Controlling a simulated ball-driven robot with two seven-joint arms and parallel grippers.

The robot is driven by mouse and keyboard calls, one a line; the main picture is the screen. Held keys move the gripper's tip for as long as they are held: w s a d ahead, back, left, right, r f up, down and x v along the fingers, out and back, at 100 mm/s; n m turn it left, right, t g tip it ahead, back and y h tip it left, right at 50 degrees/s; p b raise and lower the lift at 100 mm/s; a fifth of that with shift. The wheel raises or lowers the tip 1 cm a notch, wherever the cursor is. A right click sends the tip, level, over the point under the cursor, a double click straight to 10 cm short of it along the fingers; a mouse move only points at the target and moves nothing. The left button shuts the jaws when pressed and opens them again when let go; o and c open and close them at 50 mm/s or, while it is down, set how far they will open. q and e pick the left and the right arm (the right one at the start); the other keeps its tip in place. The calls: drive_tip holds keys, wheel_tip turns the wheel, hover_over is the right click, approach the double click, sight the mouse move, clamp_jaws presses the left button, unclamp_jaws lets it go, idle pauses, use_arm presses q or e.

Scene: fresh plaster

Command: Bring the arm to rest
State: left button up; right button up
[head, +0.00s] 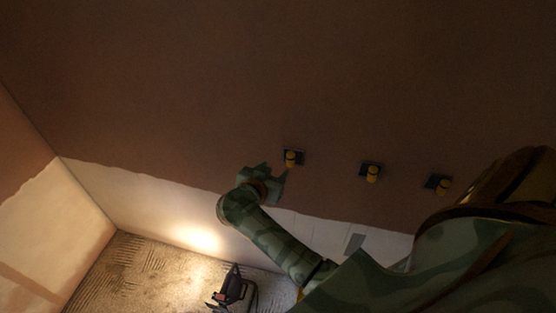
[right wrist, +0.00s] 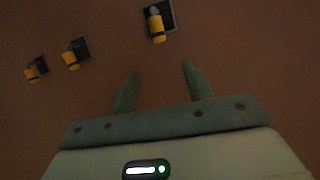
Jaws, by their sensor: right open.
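My right arm, in green camouflage, reaches from the lower right to the brown wall in the head view. Its gripper (head: 275,172) is beside the leftmost of three yellow cylinders on dark square plates. In the right wrist view the gripper (right wrist: 160,71) is open, with nothing between its two fingers. The nearest yellow cylinder (right wrist: 156,27) is beyond the fingertips and apart from them. My left gripper is in neither view.
The other yellow cylinders, the middle one (head: 371,173) and the right one (head: 442,186), are on the same brown wall (head: 180,90). A lit work lamp (head: 234,290) stands on the rough floor (head: 135,275) below my arm. A small grey plate (head: 354,243) is on the pale lower wall.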

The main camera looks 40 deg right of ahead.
drive_tip(key=shift+s+a+r, duration=0.1)
drive_tip(key=shift+s+a, duration=0.15)
drive_tip(key=shift+a, duration=0.15)
